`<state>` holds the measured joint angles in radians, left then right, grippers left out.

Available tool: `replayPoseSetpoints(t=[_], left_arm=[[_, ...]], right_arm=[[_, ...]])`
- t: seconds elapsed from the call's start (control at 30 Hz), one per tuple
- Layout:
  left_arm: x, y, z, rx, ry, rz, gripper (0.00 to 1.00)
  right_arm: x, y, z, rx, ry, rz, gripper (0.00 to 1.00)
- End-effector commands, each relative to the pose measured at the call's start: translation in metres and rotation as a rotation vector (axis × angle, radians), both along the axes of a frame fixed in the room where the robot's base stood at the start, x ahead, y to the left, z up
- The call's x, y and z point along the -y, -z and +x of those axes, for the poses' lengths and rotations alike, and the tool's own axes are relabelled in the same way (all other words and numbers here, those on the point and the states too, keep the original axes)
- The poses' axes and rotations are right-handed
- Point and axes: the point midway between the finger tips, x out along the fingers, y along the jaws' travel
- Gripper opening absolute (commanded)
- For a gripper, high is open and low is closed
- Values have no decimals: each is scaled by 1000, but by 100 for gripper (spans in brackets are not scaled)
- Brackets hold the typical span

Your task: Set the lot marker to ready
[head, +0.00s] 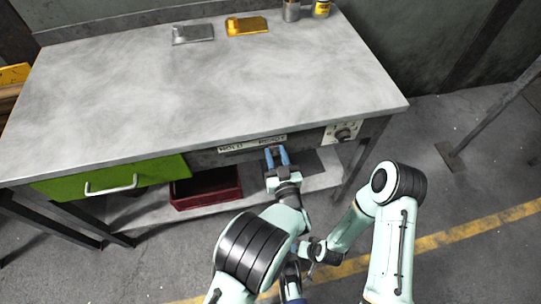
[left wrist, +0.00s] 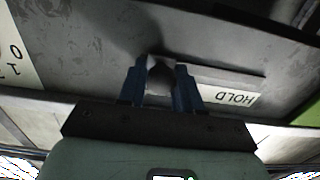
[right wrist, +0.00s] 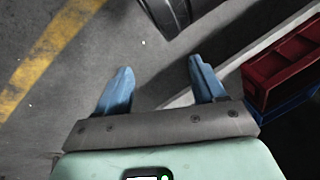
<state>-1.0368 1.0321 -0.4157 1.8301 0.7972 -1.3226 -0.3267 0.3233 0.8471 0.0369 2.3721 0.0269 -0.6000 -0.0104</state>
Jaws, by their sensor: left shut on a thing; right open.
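The lot marker (left wrist: 160,78) is a small dark block with a light top edge, seen between the blue fingers in the left wrist view. My left gripper (head: 277,156) is shut on it at the bench's front edge. A white label strip (head: 240,146) reads HOLD at its left and READY at its right; the gripper is at the READY end in the head view. In the left wrist view the HOLD lettering (left wrist: 234,98) shows upside down to the right of the fingers, and READY is hidden. My right gripper (right wrist: 162,82) is open and empty above the floor.
A dial on a white plate (head: 342,132) is right of the strip. A green drawer (head: 110,178) is at the left, with a red bin (head: 206,188) on the shelf below. Grey and yellow pieces (head: 247,26) and two cylinders stand at the far edge; the bench top (head: 200,90) is otherwise clear.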

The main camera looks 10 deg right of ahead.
Motion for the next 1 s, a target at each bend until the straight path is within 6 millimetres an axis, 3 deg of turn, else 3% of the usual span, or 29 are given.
replayPoseSetpoints(t=[0.1,0.13,0.17,0.57,0.67,1.0], left_arm=[[6,0,-2,-3,15,-3,0],[6,0,-2,-3,16,-3,44],[6,0,-2,-3,16,-3,53],[4,0,-8,-4,11,-1,53],[4,-1,-22,-4,11,-1,53],[5,-1,-97,-4,15,0,53]], right_arm=[[0,0,0,0,0,0,69],[0,0,0,0,0,0,69],[0,0,0,0,0,0,69],[-1,-2,-2,-5,-2,2,69],[-3,-5,-6,-17,-6,8,69],[-13,-18,-26,-67,-27,33,69]])
